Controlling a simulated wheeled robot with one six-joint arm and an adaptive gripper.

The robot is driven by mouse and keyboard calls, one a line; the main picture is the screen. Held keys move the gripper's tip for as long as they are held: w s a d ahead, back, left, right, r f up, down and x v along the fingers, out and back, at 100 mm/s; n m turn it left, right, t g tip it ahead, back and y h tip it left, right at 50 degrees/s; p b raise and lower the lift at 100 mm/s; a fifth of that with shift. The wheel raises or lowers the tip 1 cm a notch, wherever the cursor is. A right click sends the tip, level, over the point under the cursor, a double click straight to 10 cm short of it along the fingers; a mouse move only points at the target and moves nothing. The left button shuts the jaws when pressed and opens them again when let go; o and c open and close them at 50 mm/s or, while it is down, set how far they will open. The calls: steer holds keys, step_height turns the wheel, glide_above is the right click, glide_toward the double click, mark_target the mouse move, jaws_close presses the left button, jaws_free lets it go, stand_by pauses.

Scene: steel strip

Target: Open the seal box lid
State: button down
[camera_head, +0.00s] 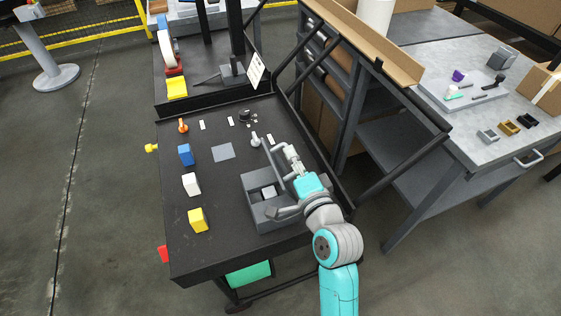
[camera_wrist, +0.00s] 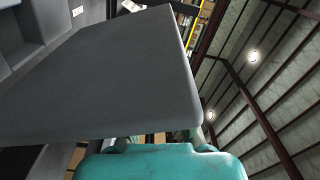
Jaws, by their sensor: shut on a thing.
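The seal box (camera_head: 258,216) is a grey box at the front right of the black cart top. Its inside shows from above, with a small pale block (camera_head: 269,192) in it. The lid is a plain grey panel (camera_wrist: 110,80) that fills much of the wrist view, tilted up and close to the camera. In the head view it seems to be the narrow grey slab (camera_head: 277,163) at the box's right side, seen nearly edge-on. My gripper (camera_head: 290,153) is at this slab and shut on the lid. The fingertips are hidden behind the panel in the wrist view.
Blue (camera_head: 186,154), white (camera_head: 191,184) and yellow (camera_head: 197,220) blocks stand along the cart's left side. A flat grey square (camera_head: 223,151) lies in the middle. A grey rack (camera_head: 345,110) stands close on the right.

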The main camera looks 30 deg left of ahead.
steer(key=w+d+f+m, duration=0.2)
steer(key=w+d+m, duration=0.2)
steer(key=m, duration=0.3)
steer(key=shift+w+d, duration=0.25)
steer(key=shift+w, duration=0.35)
steer(key=shift+m, duration=0.3)
steer(key=c, duration=1.2)
jaws_free()
steer(key=v, duration=1.2)
steer(key=shift+w, duration=0.1)
